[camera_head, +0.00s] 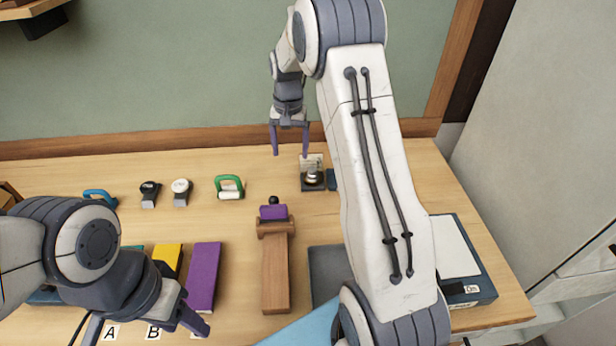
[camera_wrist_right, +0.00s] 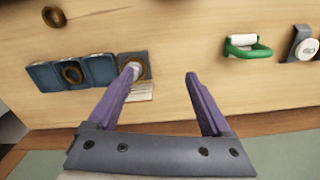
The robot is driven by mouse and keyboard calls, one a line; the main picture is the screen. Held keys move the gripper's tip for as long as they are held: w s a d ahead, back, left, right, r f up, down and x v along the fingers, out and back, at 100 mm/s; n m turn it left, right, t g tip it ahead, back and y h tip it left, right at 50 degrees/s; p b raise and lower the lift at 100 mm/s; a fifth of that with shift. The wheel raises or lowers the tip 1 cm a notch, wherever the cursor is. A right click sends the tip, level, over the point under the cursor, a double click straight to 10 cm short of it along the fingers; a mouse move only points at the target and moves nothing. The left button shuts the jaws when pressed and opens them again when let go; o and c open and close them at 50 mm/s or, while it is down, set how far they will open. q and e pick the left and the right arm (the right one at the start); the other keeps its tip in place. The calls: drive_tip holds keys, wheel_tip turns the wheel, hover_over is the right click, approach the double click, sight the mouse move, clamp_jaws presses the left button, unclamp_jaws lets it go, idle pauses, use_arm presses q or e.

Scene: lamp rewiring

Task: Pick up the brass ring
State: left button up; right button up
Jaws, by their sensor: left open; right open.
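A round brass ring (camera_wrist_right: 53,16) lies on the wooden table at the upper left of the right wrist view. A similar brass ring (camera_wrist_right: 72,73) sits in a blue compartment, and a brass-coloured round part (camera_wrist_right: 134,66) with a pale centre sits in the end compartment, partly behind a fingertip. My right gripper (camera_head: 290,154) is open, pointing down above the back of the table, left of the small dark holder (camera_head: 313,182). In the right wrist view its purple fingers (camera_wrist_right: 160,75) have nothing between them. My left gripper (camera_head: 150,334) is open at the lower left.
A wooden piece with a purple block (camera_head: 273,212) lies mid-table. Coloured blocks, including a purple one (camera_head: 204,276), lie near my left gripper. My right arm hides part of the table's right side.

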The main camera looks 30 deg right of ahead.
drive_tip(key=m, duration=0.2)
hover_over(312, 170)
drive_tip(key=f, duration=0.3)
drive_tip(key=shift+a, duration=0.2)
drive_tip(key=f, duration=0.2)
drive_tip(key=d+f+p, duration=0.1)
drive_tip(key=f, duration=0.1)
drive_tip(key=shift+f, duration=0.7)
drive_tip(key=f+p, duration=0.2)
drive_tip(key=f, duration=0.1)
drive_tip(key=f+p, duration=0.1)
drive_tip(key=f, duration=0.1)
drive_tip(key=shift+s+a, duration=0.1)
drive_tip(key=shift+a, duration=0.2)
drive_tip(key=shift+f, duration=0.3)
drive_tip(key=c, duration=1.3)
drive_tip(key=shift+o, duration=0.2)
drive_tip(key=shift+r, duration=0.15)
